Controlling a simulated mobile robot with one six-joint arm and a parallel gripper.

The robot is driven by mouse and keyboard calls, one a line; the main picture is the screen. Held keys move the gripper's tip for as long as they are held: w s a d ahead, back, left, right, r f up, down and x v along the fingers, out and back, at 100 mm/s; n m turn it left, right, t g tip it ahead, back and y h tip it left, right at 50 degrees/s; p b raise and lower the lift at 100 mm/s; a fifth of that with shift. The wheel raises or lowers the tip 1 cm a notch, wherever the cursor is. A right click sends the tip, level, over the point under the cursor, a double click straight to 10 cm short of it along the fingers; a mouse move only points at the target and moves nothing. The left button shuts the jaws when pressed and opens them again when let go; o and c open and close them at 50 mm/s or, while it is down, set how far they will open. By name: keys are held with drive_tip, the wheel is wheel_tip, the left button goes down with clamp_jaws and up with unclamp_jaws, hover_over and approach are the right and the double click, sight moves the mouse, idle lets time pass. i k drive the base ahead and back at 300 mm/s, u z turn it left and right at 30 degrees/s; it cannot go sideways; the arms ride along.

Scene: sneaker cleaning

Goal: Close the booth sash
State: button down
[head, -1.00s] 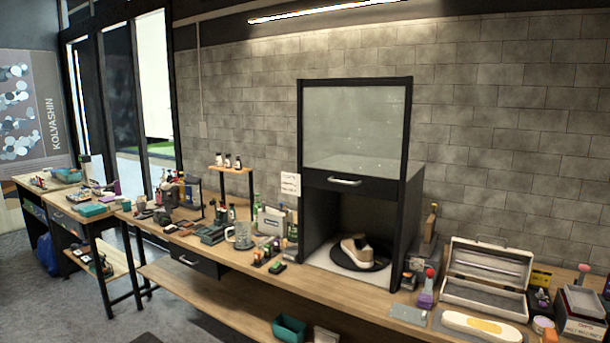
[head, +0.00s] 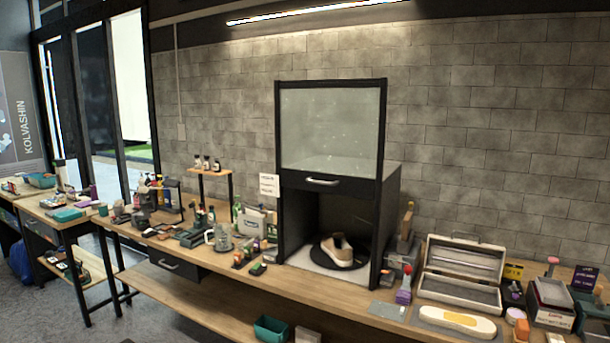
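The booth sash (head: 331,130) is a clear pane in a black frame, with a dark bottom rail and a silver handle (head: 322,182). It stands raised in the black booth (head: 388,225) on the workbench. Below the rail the booth's front is open. Inside, a beige sneaker (head: 337,250) sits on a round black turntable (head: 358,262) over a white base. My gripper is not in view in the head view.
The wooden workbench (head: 205,265) is crowded. Left of the booth stand bottles, tools and a glass jug (head: 222,238). Right of it are a red-topped purple bottle (head: 404,286), an open metal case (head: 462,276) and a white tray with a yellow patch (head: 455,321). Grey floor shows at lower left.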

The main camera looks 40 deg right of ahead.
sight(356, 187)
drive_tip(key=z, duration=0.05)
drive_tip(key=i, duration=1)
drive_tip(key=u, duration=0.05)
